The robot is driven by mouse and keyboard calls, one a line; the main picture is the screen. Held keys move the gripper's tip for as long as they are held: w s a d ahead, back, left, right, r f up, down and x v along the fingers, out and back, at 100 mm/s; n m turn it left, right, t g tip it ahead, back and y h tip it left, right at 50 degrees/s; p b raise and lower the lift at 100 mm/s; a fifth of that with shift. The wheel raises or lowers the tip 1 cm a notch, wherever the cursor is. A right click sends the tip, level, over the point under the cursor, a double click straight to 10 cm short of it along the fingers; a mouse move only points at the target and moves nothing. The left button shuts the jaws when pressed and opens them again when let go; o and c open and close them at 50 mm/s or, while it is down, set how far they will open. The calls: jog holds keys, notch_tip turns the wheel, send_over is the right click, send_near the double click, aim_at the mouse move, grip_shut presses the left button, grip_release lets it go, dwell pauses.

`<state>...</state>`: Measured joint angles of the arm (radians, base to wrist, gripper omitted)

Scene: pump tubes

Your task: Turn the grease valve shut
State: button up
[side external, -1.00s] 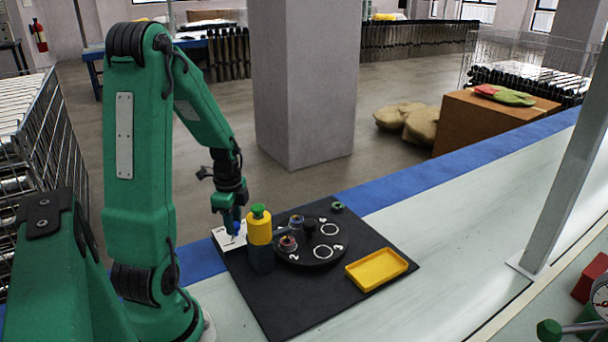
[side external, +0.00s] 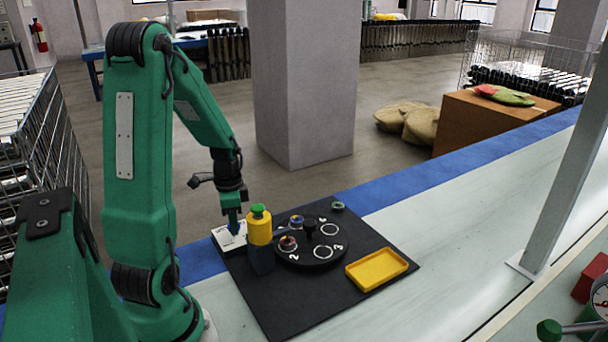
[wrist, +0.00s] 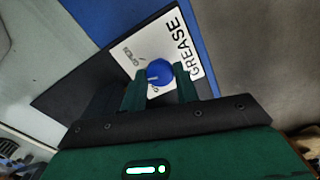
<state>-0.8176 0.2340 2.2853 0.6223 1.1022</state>
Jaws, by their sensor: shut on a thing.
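The grease valve is a round blue knob (wrist: 159,72) with a white pointer mark, on a white plate (wrist: 128,50) lettered GREASE and OPEN. The lettering near the lower side of the knob is partly hidden by my fingers. My gripper (wrist: 160,79) is shut on the knob, one green finger on each side. In the side view the plate (side external: 226,238) lies at the back left corner of the black board, and my gripper (side external: 235,232) points down onto it. The knob is mostly hidden there.
A yellow and dark post with a green top (side external: 259,227) stands close to the right of my gripper. Beyond it are a black numbered turntable (side external: 305,258) and a yellow tray (side external: 377,268). The board's front part (side external: 300,310) is clear.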

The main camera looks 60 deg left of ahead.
jog(key=n, duration=1.2)
dwell(0.6)
jog(key=o, duration=1)
jog(key=shift+c, duration=0.2)
jog(key=shift+r, duration=0.1)
jog(key=shift+r, duration=3.85)
